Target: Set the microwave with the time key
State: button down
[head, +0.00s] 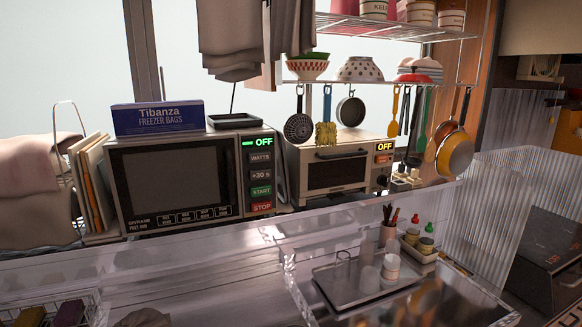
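The microwave (118,185) stands on the counter at the left of the head view, with its dark door closed. Its lit green display (264,142) reads OFF. Below it in a column on the right of the front are a grey WATTS key (261,157), a grey +30 s key (261,175), a green START key (261,191) and a red STOP key (262,207). All the keys show unblocked. My gripper does not show in this view.
A blue freezer bag box (158,118) and a dark tray (233,121) rest on the microwave. A toaster oven (338,171), also reading OFF, stands to its right behind hanging utensils. A grey cloth (232,40) hangs above. A clear-walled basin (190,240) lies in front.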

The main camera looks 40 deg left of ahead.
aim_at(266, 173)
jog(key=i, duration=0.45)
jog(key=u, duration=2.25)
jog(key=i, duration=0.5)
jog(key=z, duration=0.1)
